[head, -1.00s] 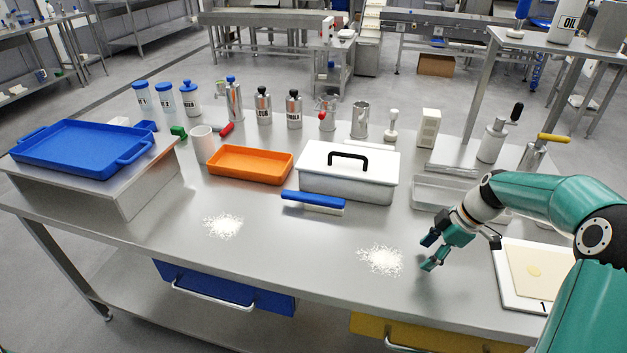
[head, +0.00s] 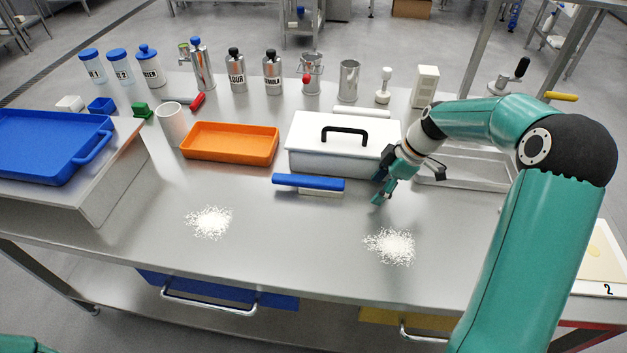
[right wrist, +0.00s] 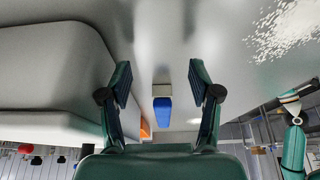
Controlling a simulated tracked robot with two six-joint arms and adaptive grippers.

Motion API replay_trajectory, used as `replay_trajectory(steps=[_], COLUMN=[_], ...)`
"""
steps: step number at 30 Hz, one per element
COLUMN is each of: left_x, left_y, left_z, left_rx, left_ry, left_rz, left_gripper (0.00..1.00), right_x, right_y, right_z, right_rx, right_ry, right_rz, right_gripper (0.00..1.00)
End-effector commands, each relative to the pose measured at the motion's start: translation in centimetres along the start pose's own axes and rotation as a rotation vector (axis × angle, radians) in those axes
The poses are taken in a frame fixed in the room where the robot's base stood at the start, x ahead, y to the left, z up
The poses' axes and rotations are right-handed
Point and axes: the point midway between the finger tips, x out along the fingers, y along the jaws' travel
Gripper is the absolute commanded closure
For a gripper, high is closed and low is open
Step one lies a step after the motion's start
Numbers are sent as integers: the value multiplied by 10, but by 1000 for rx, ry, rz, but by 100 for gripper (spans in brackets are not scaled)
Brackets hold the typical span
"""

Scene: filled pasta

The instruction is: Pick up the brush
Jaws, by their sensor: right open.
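The brush (head: 309,183) lies on the steel table in front of the white lidded box, with a long blue handle and pale bristles on its near side. My right gripper (head: 378,190) is open and empty, to the right of the brush and apart from it, low near the box's front right corner. In the right wrist view the brush (right wrist: 163,115) shows end-on, between the two spread fingers (right wrist: 160,72) but farther off. My left gripper is out of the head view; only a bit of teal arm shows at the bottom left.
The white box (head: 340,160) with a black handle stands right behind the brush. An orange tray (head: 230,158) is to the left, a blue tray (head: 45,150) on a raised stand farther left. Flour piles (head: 210,222) and (head: 390,245) lie in front.

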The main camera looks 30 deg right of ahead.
Motion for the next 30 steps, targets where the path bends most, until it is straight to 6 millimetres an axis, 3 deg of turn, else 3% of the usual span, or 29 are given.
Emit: replay_trajectory(steps=[3,10,22,30], left_x=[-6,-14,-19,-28], left_y=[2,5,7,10], left_z=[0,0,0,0], left_rx=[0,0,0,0], left_ry=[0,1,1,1], left_rz=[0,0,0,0], left_gripper=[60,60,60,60], right_x=[9,27,41,57], right_y=[-1,0,0,0], right_z=[-27,-71,-101,-142], right_rx=[-5,-5,-3,-4], right_ry=[1,1,0,1], right_rz=[-4,-1,0,-2], right_gripper=[38,38,38,38])
